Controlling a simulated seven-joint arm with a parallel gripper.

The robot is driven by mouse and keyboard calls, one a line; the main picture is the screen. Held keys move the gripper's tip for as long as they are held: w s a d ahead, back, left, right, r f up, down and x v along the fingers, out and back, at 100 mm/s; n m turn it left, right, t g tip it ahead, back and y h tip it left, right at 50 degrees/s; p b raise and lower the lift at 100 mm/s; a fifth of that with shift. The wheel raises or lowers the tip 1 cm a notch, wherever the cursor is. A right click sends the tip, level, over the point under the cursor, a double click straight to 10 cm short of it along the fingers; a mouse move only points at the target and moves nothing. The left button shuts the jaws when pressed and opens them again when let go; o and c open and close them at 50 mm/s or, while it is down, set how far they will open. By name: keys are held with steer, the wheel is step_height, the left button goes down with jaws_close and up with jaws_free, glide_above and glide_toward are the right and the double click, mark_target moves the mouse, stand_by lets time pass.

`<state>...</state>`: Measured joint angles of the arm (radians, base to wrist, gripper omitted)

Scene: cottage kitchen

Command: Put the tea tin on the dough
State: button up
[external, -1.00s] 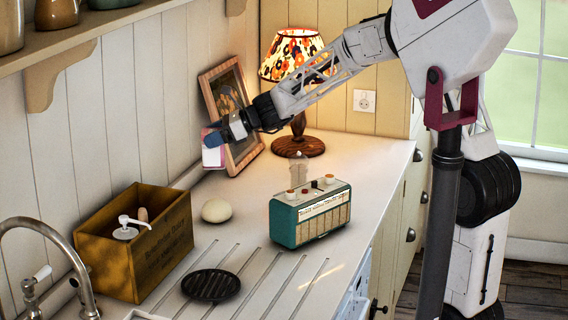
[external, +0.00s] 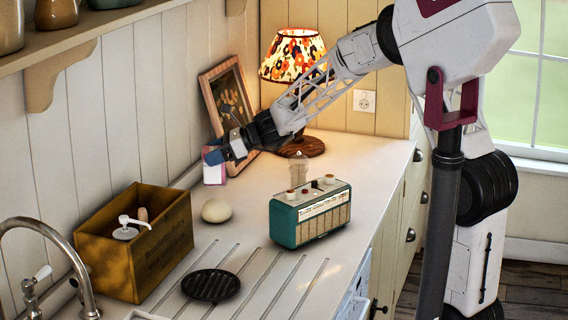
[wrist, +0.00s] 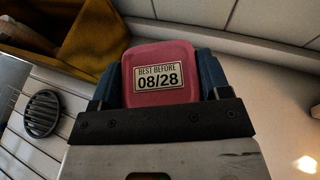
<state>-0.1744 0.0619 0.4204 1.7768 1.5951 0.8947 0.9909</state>
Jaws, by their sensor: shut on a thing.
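The tea tin (external: 214,173), a pink and white box, is in my gripper (external: 217,155) in the external view. In the wrist view, the tin's pink lid (wrist: 160,58) with a "BEST BEFORE 08/28" label sits between the two blue fingers of my gripper (wrist: 160,84). The dough (external: 216,210) is a smooth cream-coloured lump on the white counter. In the external view the tin shows just above the dough with a small gap; I cannot tell whether it is directly over it. The dough does not show in the wrist view.
A wooden crate (external: 160,255) with a white pump bottle stands left of the dough. A teal radio (external: 310,215) stands to its right. A dark round trivet (external: 210,285) lies in front. A picture frame (external: 230,108) and a lamp (external: 293,57) stand behind, near my arm.

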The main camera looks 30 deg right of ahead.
mark_target(214, 169)
steer(key=shift+f, duration=2.45)
steer(key=o, duration=1.1)
steer(key=shift+f, duration=0.15)
steer(key=shift+c, duration=0.2)
steer(key=shift+r, duration=0.2)
steer(key=v, duration=1.2)
steer(key=shift+s, duration=0.1)
